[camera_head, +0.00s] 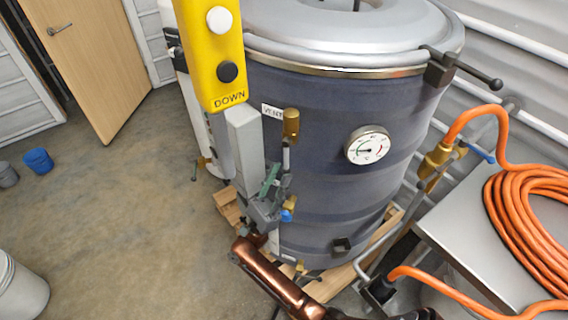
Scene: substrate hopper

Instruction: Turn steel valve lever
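A dark blue steel drum (320,130) with a grey lid fills the middle. A small valve with a blue lever (288,212) sits low on its front left. A brass vent fitting (291,123) on a thin steel pipe stands above it. My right gripper (274,190) is beside the small valve, at its left, with my copper-coloured arm coming up from below. Its fingers overlap the valve pipe in the picture. I cannot tell whether they touch it or are open. Another brass valve (435,160) with a blue lever (481,153) is at right. My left gripper is out of view.
A yellow pendant (222,50) with a DOWN button hangs in front of the drum. A gauge (367,145) is on the drum. Orange hose (530,225) lies coiled on a metal surface at right. Blue (38,160) and white (20,290) buckets stand left; open floor lies between.

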